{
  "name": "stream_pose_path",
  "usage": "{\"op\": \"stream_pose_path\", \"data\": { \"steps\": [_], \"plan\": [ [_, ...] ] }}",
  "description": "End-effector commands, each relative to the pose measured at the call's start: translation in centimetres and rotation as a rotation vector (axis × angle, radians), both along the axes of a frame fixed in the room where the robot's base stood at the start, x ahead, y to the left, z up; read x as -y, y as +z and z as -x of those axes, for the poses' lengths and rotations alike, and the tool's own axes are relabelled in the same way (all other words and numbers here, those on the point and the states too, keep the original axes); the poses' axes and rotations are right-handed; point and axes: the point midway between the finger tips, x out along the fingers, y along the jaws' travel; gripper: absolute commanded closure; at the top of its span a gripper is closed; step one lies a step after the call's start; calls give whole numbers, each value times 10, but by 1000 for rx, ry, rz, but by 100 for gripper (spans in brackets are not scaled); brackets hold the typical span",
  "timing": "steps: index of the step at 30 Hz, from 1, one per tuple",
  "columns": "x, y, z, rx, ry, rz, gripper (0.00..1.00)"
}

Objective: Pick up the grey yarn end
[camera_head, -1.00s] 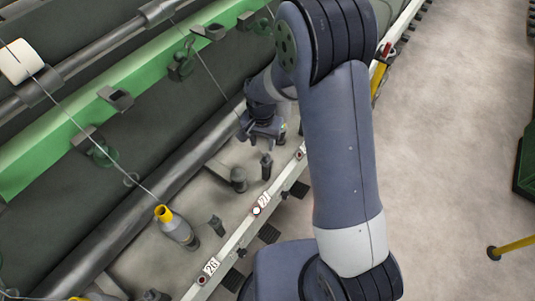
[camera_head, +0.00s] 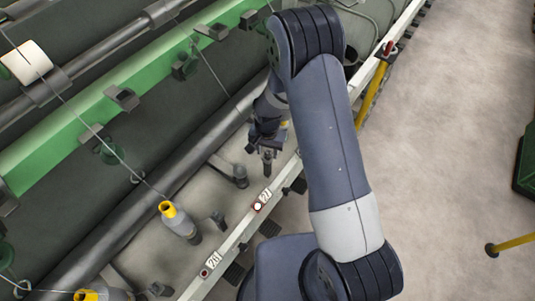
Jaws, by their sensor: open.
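My gripper (camera_head: 267,152) is open over the pale spindle rail, partly hidden by my wrist, close to the dark spindle near the 27 label. A thin grey yarn (camera_head: 207,66) hangs down from the upper rollers towards the area left of my gripper. Its lower end is too fine to make out, and I cannot tell whether it lies near the jaws. I see nothing held between the fingers.
A grey bobbin with a yellow top (camera_head: 181,222) stands left of my gripper, with a yarn running up to a white roll (camera_head: 26,62). A green beam (camera_head: 70,135) crosses behind. A white numbered rail (camera_head: 232,240) runs in front.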

Motion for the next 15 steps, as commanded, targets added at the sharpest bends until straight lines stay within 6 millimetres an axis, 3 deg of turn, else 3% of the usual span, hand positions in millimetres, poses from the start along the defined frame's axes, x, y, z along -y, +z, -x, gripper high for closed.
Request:
{"op": "stream_pose_path", "data": {
  "steps": [3,15],
  "plan": [
    [0,0,0,0,0,0,60],
    [0,0,0,0,0,0,92]
  ]
}}
